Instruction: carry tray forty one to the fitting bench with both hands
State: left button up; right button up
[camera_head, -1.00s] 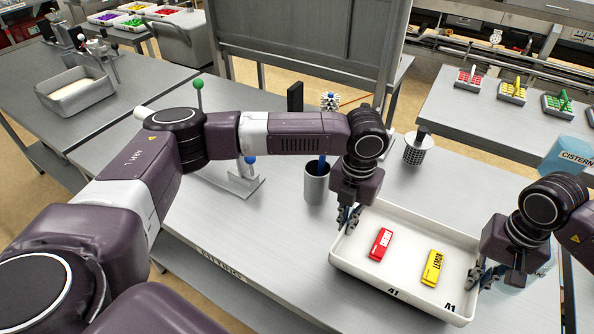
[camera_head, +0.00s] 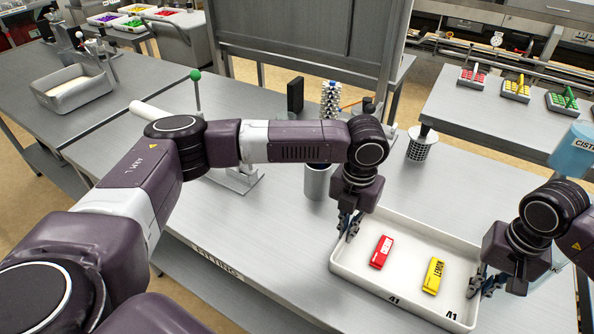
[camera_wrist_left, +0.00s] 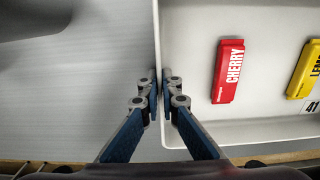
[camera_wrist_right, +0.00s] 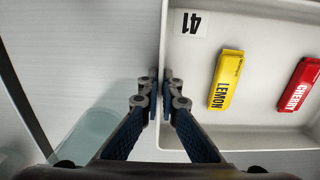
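The white tray (camera_head: 405,272), marked 41, is at the lower right of the head view, over the near part of the fitting bench (camera_head: 270,235). It looks level; I cannot tell whether its bottom touches the bench. A red CHERRY packet (camera_head: 381,252) and a yellow LEMON packet (camera_head: 433,276) lie inside. My left gripper (camera_head: 348,226) is shut on the tray's left wall, one finger on each side, as the left wrist view (camera_wrist_left: 160,100) shows. My right gripper (camera_head: 483,285) is shut on the right wall, also seen in the right wrist view (camera_wrist_right: 160,95).
A metal cup (camera_head: 318,181) stands behind my left gripper, and a perforated cylinder (camera_head: 421,144) stands farther back. A stand with a green knob (camera_head: 196,76) is left of them. A blue CISTERN container (camera_head: 575,148) is at the right. The bench's left front is clear.

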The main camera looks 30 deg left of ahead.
pick_arm(q)
jog(key=shift+o, duration=1.2)
jog(key=shift+a, duration=0.1)
pick_arm(e)
jog(key=shift+o, duration=1.2)
jog(key=shift+d, duration=0.1)
pick_arm(q)
jog(key=shift+o, duration=1.2)
pick_arm(e)
jog(key=shift+o, duration=1.2)
jog(key=shift+r, duration=0.1)
pick_arm(q)
notch_tip(320, 180, up, 12)
pick_arm(e)
notch_tip(320, 180, up, 12)
